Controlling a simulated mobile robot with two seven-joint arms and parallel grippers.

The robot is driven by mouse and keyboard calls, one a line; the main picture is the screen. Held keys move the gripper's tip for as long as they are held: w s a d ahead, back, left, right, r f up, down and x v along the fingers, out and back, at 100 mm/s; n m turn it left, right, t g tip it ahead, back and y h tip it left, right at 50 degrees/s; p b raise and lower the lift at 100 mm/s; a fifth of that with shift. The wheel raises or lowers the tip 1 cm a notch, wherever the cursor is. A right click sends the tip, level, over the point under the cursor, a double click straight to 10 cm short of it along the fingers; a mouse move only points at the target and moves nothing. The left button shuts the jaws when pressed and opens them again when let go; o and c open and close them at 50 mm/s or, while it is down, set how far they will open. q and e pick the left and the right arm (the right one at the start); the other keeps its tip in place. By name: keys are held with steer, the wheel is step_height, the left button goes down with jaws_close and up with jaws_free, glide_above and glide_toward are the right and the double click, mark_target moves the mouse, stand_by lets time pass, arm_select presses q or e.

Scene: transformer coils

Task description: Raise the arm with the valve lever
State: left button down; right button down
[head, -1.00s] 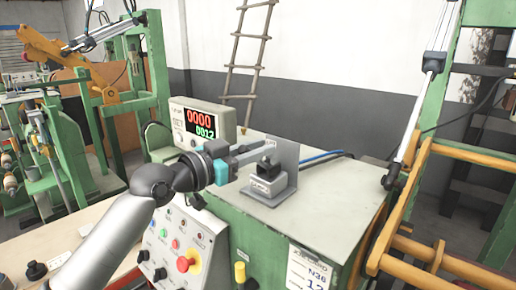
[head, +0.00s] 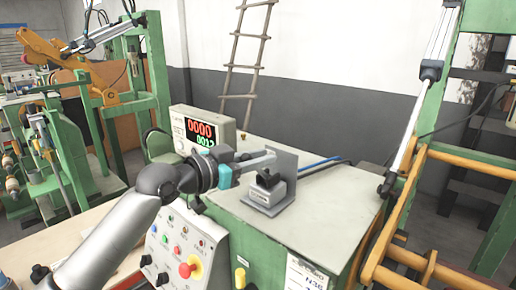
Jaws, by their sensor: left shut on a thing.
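The valve (head: 264,194) is a small grey block with a black lever (head: 266,179) on top. It stands on a grey bracket (head: 284,163) on the pale top of the green cabinet. My left gripper (head: 262,161) reaches in from the left at the lever, shut, with its fingertips in front of the bracket plate; the grip itself is small and partly hidden. An orange-yellow arm (head: 440,268) with a long silver cylinder (head: 412,130) stands at the right. I cannot tell from here how far it is raised. My right gripper is not in view.
A counter display (head: 203,130) stands behind my left wrist, close to it. A control panel with a red knob (head: 190,267) is on the cabinet front. A blue hose (head: 320,162) runs across the cabinet top (head: 330,205), whose right part is clear. Another green machine with an orange arm (head: 60,60) stands at the left.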

arm_select(q)
steer(key=shift+w+d+r+g+y+p, duration=0.35)
steer(key=shift+g+y+p, duration=0.2)
steer(key=shift+p, duration=1.3)
steer(key=shift+w+d+r+g+y+p, duration=0.3)
steer(key=shift+w+g+y+p, duration=0.2)
steer(key=shift+p, duration=1.35)
steer(key=shift+w+d+g+y+p, duration=0.2)
steer(key=shift+w+g+y+p, duration=0.15)
steer(key=shift+g+p, duration=0.25)
steer(key=shift+w+d+f+n+g+y, duration=0.2)
steer(key=shift+w+d+n+g+y, duration=0.1)
steer(key=shift+g+y, duration=0.2)
